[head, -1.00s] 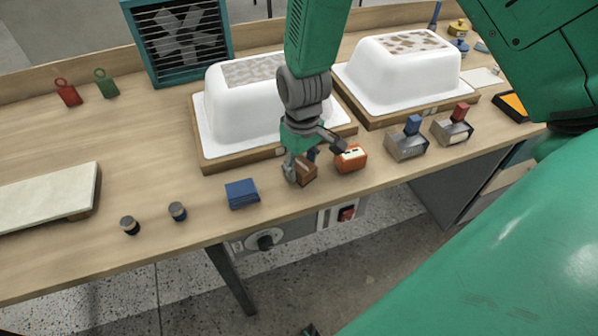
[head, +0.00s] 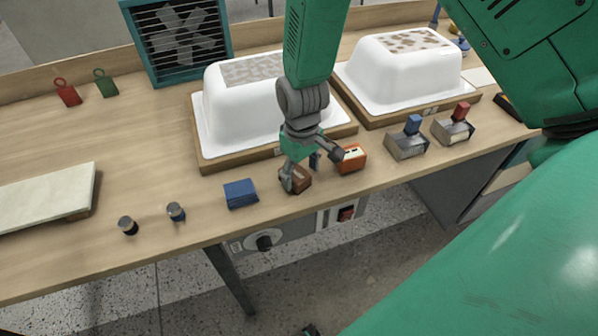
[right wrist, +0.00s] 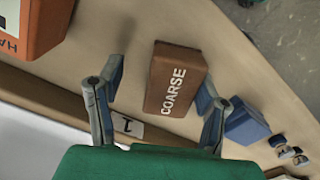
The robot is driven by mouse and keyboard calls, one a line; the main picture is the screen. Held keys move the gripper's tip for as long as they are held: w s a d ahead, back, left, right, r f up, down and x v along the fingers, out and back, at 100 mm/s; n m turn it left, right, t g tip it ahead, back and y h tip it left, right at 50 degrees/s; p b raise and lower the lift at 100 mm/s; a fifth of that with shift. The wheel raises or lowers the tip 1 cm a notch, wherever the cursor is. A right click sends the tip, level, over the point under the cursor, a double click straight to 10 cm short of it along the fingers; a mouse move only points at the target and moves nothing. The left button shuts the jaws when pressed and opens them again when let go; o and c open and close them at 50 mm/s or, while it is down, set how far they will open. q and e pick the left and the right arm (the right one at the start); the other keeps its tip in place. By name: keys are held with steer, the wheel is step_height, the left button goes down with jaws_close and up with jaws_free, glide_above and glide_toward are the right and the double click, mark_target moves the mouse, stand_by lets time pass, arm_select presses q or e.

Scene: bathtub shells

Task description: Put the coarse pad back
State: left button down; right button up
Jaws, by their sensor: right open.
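The coarse pad is a brown block (head: 299,180) near the front edge of the bench, partly hidden by my right gripper in the head view. In the right wrist view the pad (right wrist: 176,72) shows the white word COARSE on its face. My right gripper (head: 299,172) is open around the pad. In the right wrist view the gripper's two fingers (right wrist: 160,88) are spread, one on each side of the pad. There is a clear gap to the left finger; the right finger looks close to it, contact unclear. My left gripper is not in view.
An orange block (head: 352,159) stands right of the pad, a blue block (head: 240,194) left of it. Two white tub shells (head: 240,110) on wooden boards stand behind. Two metal holders (head: 407,146) are farther right. Small dark-bodied jars (head: 128,226) stand at the left front.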

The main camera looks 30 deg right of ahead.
mark_target(296, 172)
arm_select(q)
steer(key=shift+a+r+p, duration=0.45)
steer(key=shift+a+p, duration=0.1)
arm_select(e)
step_height(296, 172, up, 12)
steer(key=a, duration=0.1)
steer(key=shift+r, duration=0.15)
